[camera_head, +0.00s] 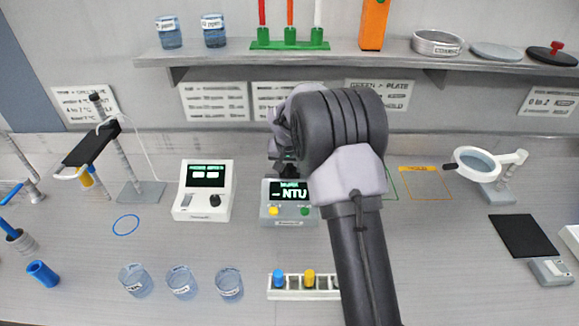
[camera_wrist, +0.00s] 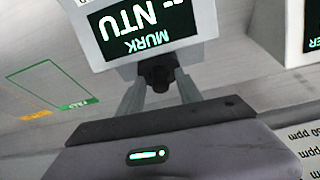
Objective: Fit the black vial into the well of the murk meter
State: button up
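The murk meter (camera_head: 290,222) is a light box with a dark "NTU" display and yellow and green buttons. It stands upright on the bench, and its display shows upside down in the wrist view (camera_wrist: 110,45). The black vial (camera_wrist: 158,74) shows as a short dark piece right at the meter's edge. My gripper (camera_wrist: 160,80) has one finger on each side of it and looks shut on it. In the head view my gripper (camera_head: 287,168) is just above and behind the display. The well and the vial's lower part are hidden, so I cannot tell how deep it sits.
Another meter (camera_head: 203,190) stands close to the left. A rack (camera_head: 292,294) with blue and yellow capped vials and several beakers (camera_head: 182,283) are in front. A magnifier (camera_head: 478,164) stands right. A shelf (camera_head: 350,55) overhangs the back.

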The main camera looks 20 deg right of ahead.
jog(key=s+a+r+p, duration=0.1)
jog(key=s+a+r, duration=0.2)
jog(key=s+r, duration=0.3)
jog(key=s+a+r+y+p, duration=0.15)
jog(key=s+r, duration=0.25)
jog(key=r, duration=0.4)
jog(key=s+a+r+p, duration=0.1)
jog(key=s+a+r, duration=0.35)
jog(key=r, duration=0.25)
jog(key=s+a+y, duration=0.1)
jog(key=s+a, duration=0.3)
jog(key=s, duration=0.8)
jog(key=s+a+t+y, duration=0.1)
jog(key=s+a, duration=0.3)
jog(key=s, duration=0.8)
jog(key=shift+s+r+n+t, duration=0.2)
jog(key=shift+n+t, duration=0.1)
jog(key=shift+n, duration=0.1)
notch_tip(320, 180, down, 7)
jog(key=b, duration=0.7)
jog(key=shift+b, duration=0.3)
jog(key=shift+y, duration=0.25)
